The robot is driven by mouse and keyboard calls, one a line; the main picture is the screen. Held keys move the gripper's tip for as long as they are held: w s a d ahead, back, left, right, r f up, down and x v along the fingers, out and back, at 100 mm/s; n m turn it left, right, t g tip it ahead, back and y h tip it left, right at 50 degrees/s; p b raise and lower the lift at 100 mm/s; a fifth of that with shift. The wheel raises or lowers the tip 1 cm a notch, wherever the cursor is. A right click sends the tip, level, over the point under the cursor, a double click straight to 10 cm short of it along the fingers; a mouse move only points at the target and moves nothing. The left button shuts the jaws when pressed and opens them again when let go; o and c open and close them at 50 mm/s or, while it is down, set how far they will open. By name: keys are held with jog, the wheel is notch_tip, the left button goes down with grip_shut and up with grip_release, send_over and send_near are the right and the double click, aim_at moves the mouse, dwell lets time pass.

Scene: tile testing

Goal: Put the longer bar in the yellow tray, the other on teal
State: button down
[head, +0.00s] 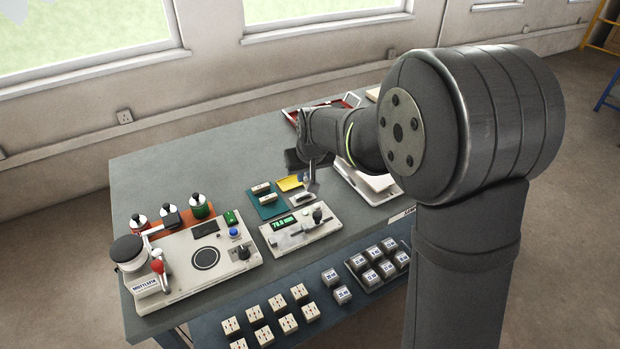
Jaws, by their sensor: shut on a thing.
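My gripper (308,184) points down beside the yellow tray (287,184), to its right. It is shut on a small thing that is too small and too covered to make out. The teal mat (265,209) lies left of and in front of the yellow tray. Two short pale pieces (261,188) lie on the teal mat, one nearer the front. A light grey piece (301,198) lies on a dark patch just below the gripper. I cannot tell which pieces are the two bars or which is longer.
A measuring device (317,229) with a green display reading about 70.0 mm stands in front. A larger test machine (215,265) and several bottles (199,206) stand at left. Several tile blocks (289,324) fill the front. A red tray (291,115) is behind. The table's back left is clear.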

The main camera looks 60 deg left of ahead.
jog(key=a+f+n+g, duration=0.1)
jog(key=a+n+g, duration=0.1)
jog(key=a+n, duration=0.25)
jog(key=n+g+h, duration=0.3)
jog(key=n+h, duration=0.2)
jog(key=n, duration=1.1)
send_over(290, 183)
jog(key=w, duration=0.2)
notch_tip(290, 183, down, 2)
jog(key=shift+s+a+f, duration=0.1)
jog(key=shift+s+f, duration=0.05)
jog(key=shift+f, duration=1.55)
jog(key=shift+s+f, duration=0.1)
jog(key=shift+f, duration=1.55)
jog(key=shift+f, duration=0.2)
jog(key=c, duration=0.9)
grip_release()
jog(key=shift+c, duration=0.2)
jog(key=shift+r, duration=0.1)
jog(key=shift+r, duration=2.9)
